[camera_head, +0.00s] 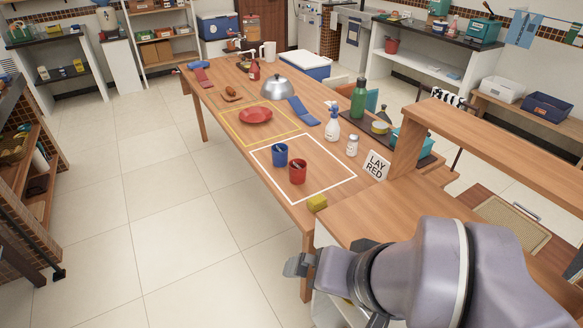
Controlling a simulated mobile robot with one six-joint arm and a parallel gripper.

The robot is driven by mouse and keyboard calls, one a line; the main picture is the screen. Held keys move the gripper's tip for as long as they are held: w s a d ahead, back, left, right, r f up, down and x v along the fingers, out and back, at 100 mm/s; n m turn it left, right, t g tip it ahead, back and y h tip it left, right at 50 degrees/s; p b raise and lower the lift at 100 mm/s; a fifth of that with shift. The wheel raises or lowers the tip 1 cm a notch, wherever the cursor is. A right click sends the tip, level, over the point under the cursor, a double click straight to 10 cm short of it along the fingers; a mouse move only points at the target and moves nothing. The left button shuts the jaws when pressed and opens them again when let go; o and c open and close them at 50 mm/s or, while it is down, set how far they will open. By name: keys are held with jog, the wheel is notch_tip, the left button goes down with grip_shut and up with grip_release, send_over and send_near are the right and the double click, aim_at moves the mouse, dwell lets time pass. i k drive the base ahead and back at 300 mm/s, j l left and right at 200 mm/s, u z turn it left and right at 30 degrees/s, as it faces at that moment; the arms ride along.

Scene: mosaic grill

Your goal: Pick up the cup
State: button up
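A blue cup (280,154) and a red cup (298,172) stand upright side by side inside a white outlined square (334,189) on the long wooden table (228,134). Each seems to have something thin sticking up from inside. A white sign reading "LAY RED" (376,165) stands at the square's right edge. My gripper (298,264) seems to be the small grey end of my arm, low beside the table's near end and well apart from both cups. Its fingers are too small to tell open from shut. I see nothing held in it.
A yellow sponge (317,203) lies at the near table edge. A white spray bottle (332,124), a small jar (352,145) and a green bottle (358,98) stand right of the cups. Floor left of the table is clear.

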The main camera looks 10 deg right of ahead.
aim_at(279, 151)
jog(key=i+j+z, duration=0.3)
jog(key=i+j, duration=0.2)
jog(key=i+j+z, duration=0.1)
jog(key=i+j, duration=0.25)
jog(key=i+j+z, duration=0.15)
jog(key=i+j, duration=0.15)
jog(key=i+j+z, duration=0.15)
jog(key=i+j, duration=0.15)
jog(key=i+j+z, duration=0.15)
jog(key=j, duration=0.3)
jog(key=i+j+z, duration=0.15)
jog(key=i+j, duration=0.15)
jog(key=i+j+z, duration=0.15)
jog(key=j, duration=0.4)
